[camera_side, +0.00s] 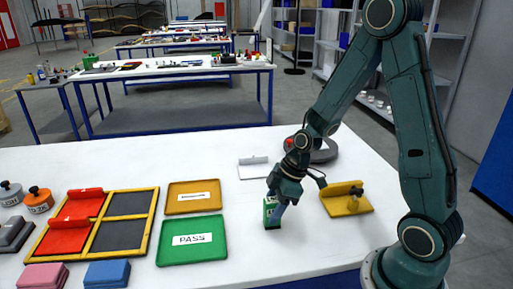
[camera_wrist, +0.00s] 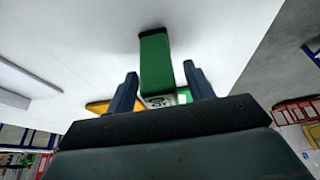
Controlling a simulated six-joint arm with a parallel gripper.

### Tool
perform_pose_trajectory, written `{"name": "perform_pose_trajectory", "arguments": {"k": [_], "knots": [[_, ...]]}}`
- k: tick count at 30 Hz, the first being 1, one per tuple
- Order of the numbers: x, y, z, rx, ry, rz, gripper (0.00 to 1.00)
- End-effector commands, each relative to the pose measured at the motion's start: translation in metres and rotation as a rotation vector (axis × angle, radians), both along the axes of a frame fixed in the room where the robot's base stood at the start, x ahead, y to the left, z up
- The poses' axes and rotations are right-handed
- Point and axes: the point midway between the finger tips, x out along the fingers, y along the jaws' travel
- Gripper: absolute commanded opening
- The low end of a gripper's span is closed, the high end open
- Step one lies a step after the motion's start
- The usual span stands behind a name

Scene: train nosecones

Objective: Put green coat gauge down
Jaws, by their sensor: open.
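The green coat gauge (camera_side: 272,213) is a small green block with dark ends and a pale face. In the side view it is on the white table, just right of the green PASS tray (camera_side: 192,257), and looks upright. My gripper (camera_side: 282,200) is right above it and partly covers it. In the wrist view the gauge (camera_wrist: 155,62) shows its long green side, a black end and a label near the fingers. My gripper's two blue fingers (camera_wrist: 161,80) are apart, one on either side of the gauge, with gaps visible.
A yellow tray (camera_side: 194,209) lies behind the green one. A yellow-framed board (camera_side: 150,215) with red and dark panels is at left. A yellow fixture (camera_side: 346,208) stands to the right, a white bracket (camera_side: 253,177) behind. The table front right is clear.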

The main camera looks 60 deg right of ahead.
Motion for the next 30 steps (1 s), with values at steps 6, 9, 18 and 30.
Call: {"name": "perform_pose_trajectory", "arguments": {"k": [6, 9, 18, 30], "knots": [[-0.001, -0.001, 0.007, 0.0, -0.001, 0.0, 0.53], [-0.002, -0.003, 0.014, -0.001, -0.003, -0.001, 0.53], [-0.011, -0.013, 0.044, -0.002, -0.004, -0.003, 0.53], [-0.025, -0.026, 0.091, -0.001, -0.004, -0.002, 0.53]]}}
